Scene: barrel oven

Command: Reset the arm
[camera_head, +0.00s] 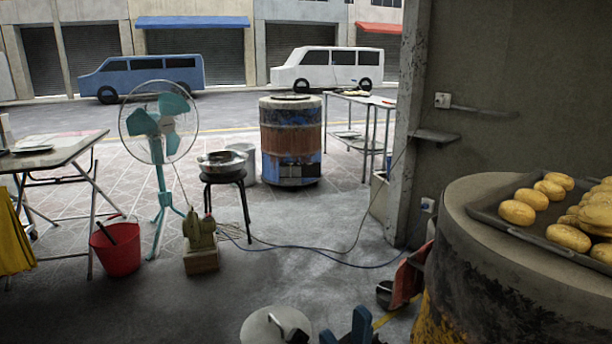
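The task line names no object. At the bottom edge, right of centre, a dark blue pronged shape rises into view. It seems to be my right gripper (348,328), low over the floor and cut off by the frame. My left gripper is not in view.
A barrel oven (475,265) stands close at right, bearing a dark tray (540,240) of buns. A round lid (262,328) and a red object (408,278) lie low near the bottom. A fan (160,185) and red bucket (117,252) stand left. Mid-floor is mostly clear, with cables.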

